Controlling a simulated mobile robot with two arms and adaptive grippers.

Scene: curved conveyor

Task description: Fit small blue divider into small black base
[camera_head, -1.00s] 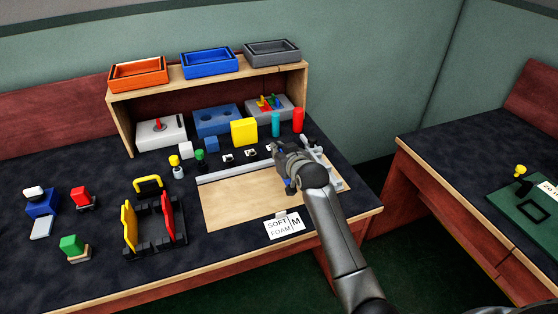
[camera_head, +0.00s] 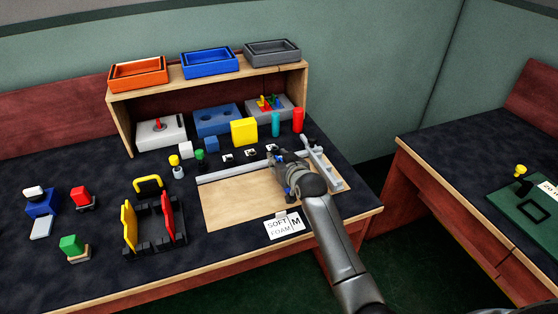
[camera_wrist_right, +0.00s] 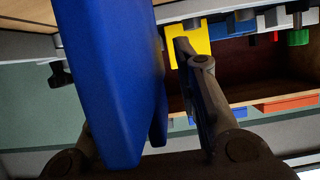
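The small blue divider (camera_wrist_right: 105,75) fills the left of the right wrist view as a flat blue plate between my fingers. My right gripper (camera_head: 284,170) is shut on it, above the pale wooden board; the arm hides much of the grip in the head view. One finger shows right of the plate in the wrist view, the other is mostly hidden behind it. The black base (camera_head: 155,243) stands on the left part of the table, with a yellow plate (camera_head: 129,226) and a red plate (camera_head: 167,214) upright in it. My left gripper is not in view.
A yellow arch (camera_head: 148,182) stands behind the base. Small coloured parts lie at the left. A foam sign (camera_head: 285,226) is at the wooden board's (camera_head: 228,205) front edge. A wooden shelf (camera_head: 208,86) with trays stands at the back.

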